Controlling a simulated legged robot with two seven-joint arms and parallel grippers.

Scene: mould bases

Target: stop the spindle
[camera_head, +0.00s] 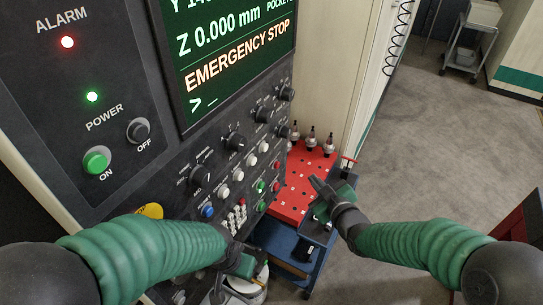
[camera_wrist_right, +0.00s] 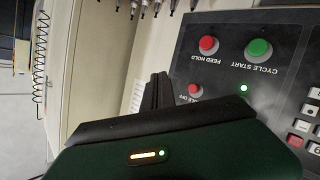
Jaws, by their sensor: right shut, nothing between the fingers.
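The control panel (camera_head: 150,170) fills the left of the head view; its screen (camera_head: 235,55) reads EMERGENCY STOP. In the right wrist view, a red button (camera_wrist_right: 195,90) has a partly hidden label ending in "LE OFF". It appears in the head view as a small red button (camera_head: 277,165). My right gripper (camera_head: 315,182) is shut and empty, to the right of the panel's buttons. In the wrist view its closed fingers (camera_wrist_right: 158,90) appear just left of that red button; contact is not visible. My left gripper (camera_head: 243,265) is low by the panel's bottom edge, its fingers unclear.
A red FEED HOLD button (camera_wrist_right: 208,45) and a green CYCLE START button (camera_wrist_right: 258,49) are close by, with a lit green lamp (camera_wrist_right: 243,88). A red tool rack (camera_head: 290,200) with several tool holders stands behind my right gripper. Grey floor is open at right.

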